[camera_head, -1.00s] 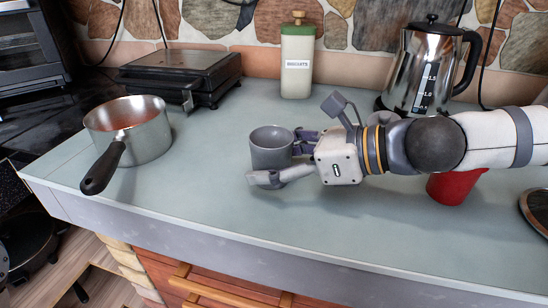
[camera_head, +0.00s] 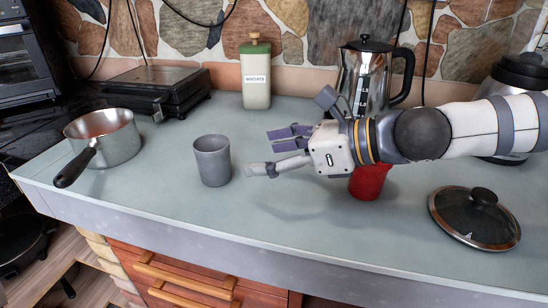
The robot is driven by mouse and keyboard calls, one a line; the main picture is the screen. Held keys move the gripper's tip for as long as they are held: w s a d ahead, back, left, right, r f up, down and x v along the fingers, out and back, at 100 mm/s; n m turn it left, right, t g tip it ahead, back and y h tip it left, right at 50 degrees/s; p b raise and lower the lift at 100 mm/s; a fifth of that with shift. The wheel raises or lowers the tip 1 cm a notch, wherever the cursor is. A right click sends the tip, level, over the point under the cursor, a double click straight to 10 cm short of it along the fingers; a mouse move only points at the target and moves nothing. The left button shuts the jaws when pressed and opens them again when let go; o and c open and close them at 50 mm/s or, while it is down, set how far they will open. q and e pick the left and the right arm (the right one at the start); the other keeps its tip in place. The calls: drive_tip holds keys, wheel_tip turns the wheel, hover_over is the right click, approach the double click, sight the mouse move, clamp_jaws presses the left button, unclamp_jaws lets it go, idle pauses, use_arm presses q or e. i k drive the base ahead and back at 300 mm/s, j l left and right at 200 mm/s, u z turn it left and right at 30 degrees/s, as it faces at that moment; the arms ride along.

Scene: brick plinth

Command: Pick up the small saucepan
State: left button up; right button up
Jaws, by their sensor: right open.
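The small saucepan (camera_head: 118,145) is a steel pan with a black handle (camera_head: 75,168) that points toward the front left. It stands upright at the left end of the counter. My right gripper (camera_head: 258,152) is open and empty, with its fingers pointing left. It is well to the right of the saucepan, with a grey cup (camera_head: 212,162) standing between them. The cup is just left of the fingertips and appears apart from them. My left gripper is not in view.
A biscuit canister (camera_head: 256,78), a dark flat appliance (camera_head: 160,88) and a steel kettle (camera_head: 365,75) stand along the back. A red cup (camera_head: 368,181) is partly behind my right gripper. A glass lid (camera_head: 474,218) lies at the right. The counter (camera_head: 300,235) is clear in front.

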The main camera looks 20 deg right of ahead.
sight(107, 138)
drive_tip(key=k, duration=1)
